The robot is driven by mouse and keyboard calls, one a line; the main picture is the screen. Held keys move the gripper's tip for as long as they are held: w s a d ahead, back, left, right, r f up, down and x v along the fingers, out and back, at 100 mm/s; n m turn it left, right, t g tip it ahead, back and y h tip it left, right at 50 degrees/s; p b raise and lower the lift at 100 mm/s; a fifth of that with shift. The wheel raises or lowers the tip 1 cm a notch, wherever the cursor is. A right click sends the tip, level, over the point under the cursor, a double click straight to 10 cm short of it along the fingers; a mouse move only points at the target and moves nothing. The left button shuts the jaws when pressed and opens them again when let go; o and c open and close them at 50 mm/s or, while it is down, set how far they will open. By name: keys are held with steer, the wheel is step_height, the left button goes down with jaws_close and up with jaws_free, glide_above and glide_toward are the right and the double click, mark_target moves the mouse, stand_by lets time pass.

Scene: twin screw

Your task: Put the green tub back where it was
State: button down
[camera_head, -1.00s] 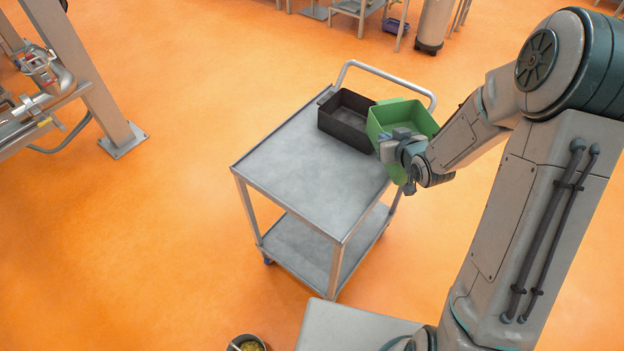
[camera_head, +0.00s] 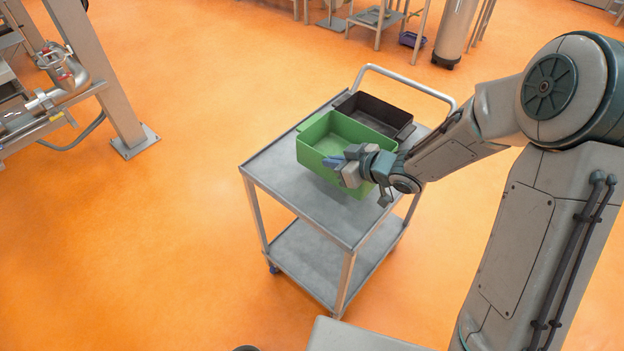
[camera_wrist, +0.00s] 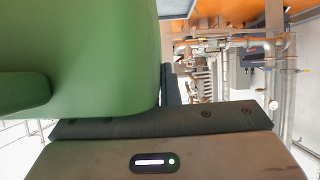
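The green tub (camera_head: 312,159) is an open rectangular box in the head view, above the middle of the cart's top (camera_head: 270,168) and in front of the black tub. My gripper (camera_head: 343,168) is at its near right side and appears shut on its wall. I cannot clearly tell whether the tub's base touches the cart top. In the wrist view the green tub (camera_wrist: 90,60) fills the upper left, close against the gripper's dark edge (camera_wrist: 165,123). The gripper hides part of the tub's near side, and the fingertips are hard to make out.
The black tub (camera_head: 378,108) stands at the back of the cart top, partly hidden by the green tub. The cart's raised handle (camera_head: 408,79) is behind it. The left and front of the top are clear. A lower shelf (camera_head: 310,258) is empty.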

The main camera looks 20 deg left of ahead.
steer(key=shift+s+a+f, duration=0.1)
steer(key=shift+a+f, duration=0.9)
steer(key=shift+f, duration=0.25)
steer(key=shift+s+a+f, duration=0.1)
steer(key=shift+a+f, duration=0.9)
steer(key=shift+f, duration=0.3)
steer(key=shift+a+f, duration=1)
steer(key=shift+f, duration=0.25)
steer(key=shift+f, duration=0.15)
steer(key=c, duration=1.7)
jaws_free()
